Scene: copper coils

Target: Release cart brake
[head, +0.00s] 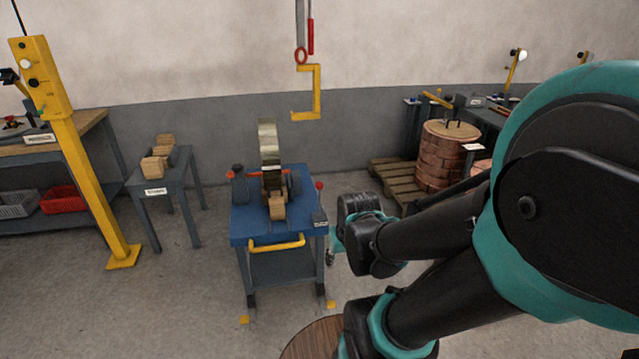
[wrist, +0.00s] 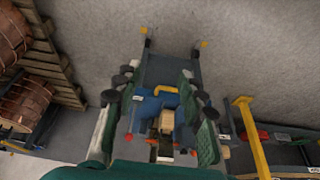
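The blue cart (head: 240,222) stands on the floor left of my arm in the head view, with a yellow push handle (head: 277,244) on its near side. Small yellow pedals sit at its feet, one at the left (head: 244,319) and one at the right (head: 331,304). No part is labelled legibly as the brake. The wrist view shows the cart inverted, with its handle (wrist: 165,89) and pedals (wrist: 203,44). My gripper (wrist: 157,80) is open and empty, its fingers spread on either side of the cart in that view. In the head view it is largely hidden behind my wrist.
A coil (head: 268,145) stands upright on the cart with a wooden block (head: 277,206). A yellow hook (head: 316,92) hangs behind it. A small table (head: 170,180) and yellow post (head: 85,165) are at left. A pallet (head: 392,176) with copper coils is at right.

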